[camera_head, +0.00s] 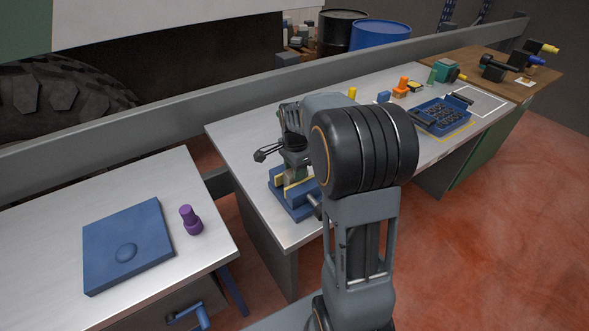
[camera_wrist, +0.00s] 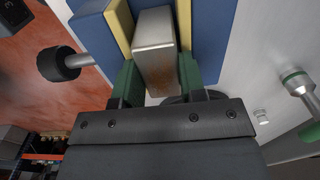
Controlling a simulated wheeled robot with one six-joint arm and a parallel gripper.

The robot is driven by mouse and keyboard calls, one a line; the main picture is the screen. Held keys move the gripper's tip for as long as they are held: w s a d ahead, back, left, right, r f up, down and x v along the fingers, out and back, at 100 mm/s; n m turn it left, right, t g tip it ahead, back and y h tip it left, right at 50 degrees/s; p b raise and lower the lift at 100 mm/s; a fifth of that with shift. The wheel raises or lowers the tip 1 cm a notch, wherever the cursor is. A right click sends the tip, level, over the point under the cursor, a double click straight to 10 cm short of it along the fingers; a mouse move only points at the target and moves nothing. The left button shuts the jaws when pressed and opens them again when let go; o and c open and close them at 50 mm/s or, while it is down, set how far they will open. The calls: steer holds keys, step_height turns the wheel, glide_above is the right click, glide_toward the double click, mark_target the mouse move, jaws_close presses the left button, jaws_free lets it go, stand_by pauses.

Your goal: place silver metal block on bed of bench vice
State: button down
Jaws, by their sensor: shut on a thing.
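The silver metal block (camera_wrist: 155,48) is in the wrist view, between the two green fingers of my gripper (camera_wrist: 157,82), which are shut on it. The blue bench vice (camera_head: 293,203) stands at the near left corner of the middle bench, and my gripper (camera_head: 293,170) is right over it. In the wrist view the vice (camera_wrist: 212,38) has yellow-lined jaws on both sides of the block's far part, which appears lined up with the gap between them. I cannot tell whether the block touches the bed, which is mostly hidden. My arm hides part of the vice in the head view.
The vice's screw handle has a black knob (camera_wrist: 58,64). A left table (camera_head: 60,221) holds a blue plate (camera_head: 150,235) and a purple object (camera_head: 190,220). Bare bench surface lies behind the vice.

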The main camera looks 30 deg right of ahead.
steer(key=shift+f, duration=0.15)
steer(key=c, duration=0.7)
jaws_free()
step_height(320, 180, up, 11)
steer(key=s+a+f+n+t, duration=0.2)
steer(key=s+a+n, duration=0.3)
steer(key=s+n, duration=0.3)
steer(key=s+a+f+n+t, duration=0.1)
steer(key=s+a+f+n, duration=0.1)
steer(key=s+a+n, duration=0.3)
steer(key=shift+s+f+n+t, duration=0.2)
steer(key=shift+s+n+t, duration=0.2)
steer(key=shift+s+n, duration=1.35)
steer(key=shift+w, duration=0.15)
